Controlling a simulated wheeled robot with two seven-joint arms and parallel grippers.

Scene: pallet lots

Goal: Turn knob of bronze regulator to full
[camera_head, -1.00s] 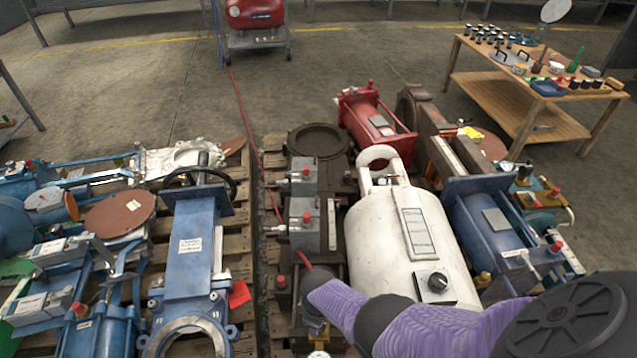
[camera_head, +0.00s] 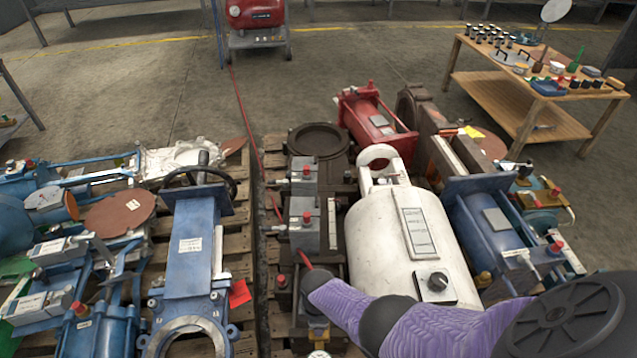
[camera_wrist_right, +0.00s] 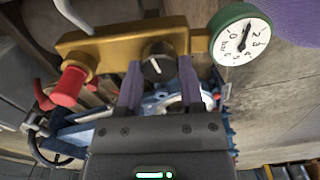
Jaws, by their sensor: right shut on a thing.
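The bronze regulator (camera_wrist_right: 110,42) is close in the right wrist view, a gold-coloured body with a round black knob (camera_wrist_right: 158,61) bearing a white pointer mark. A green-rimmed white dial gauge (camera_wrist_right: 240,34) is at its right end and a red cap (camera_wrist_right: 68,87) at its left. My right gripper (camera_wrist_right: 159,84) has its two purple fingers on either side of the knob, shut on it. My left gripper is out of view.
A white cylinder (camera_head: 400,250) with its own black knob stands right beside my right arm. Grey valve blocks (camera_head: 303,222) stand just behind the wrist. Blue valves (camera_head: 192,250) crowd the left pallet. A wooden table (camera_head: 510,95) stands at the back right.

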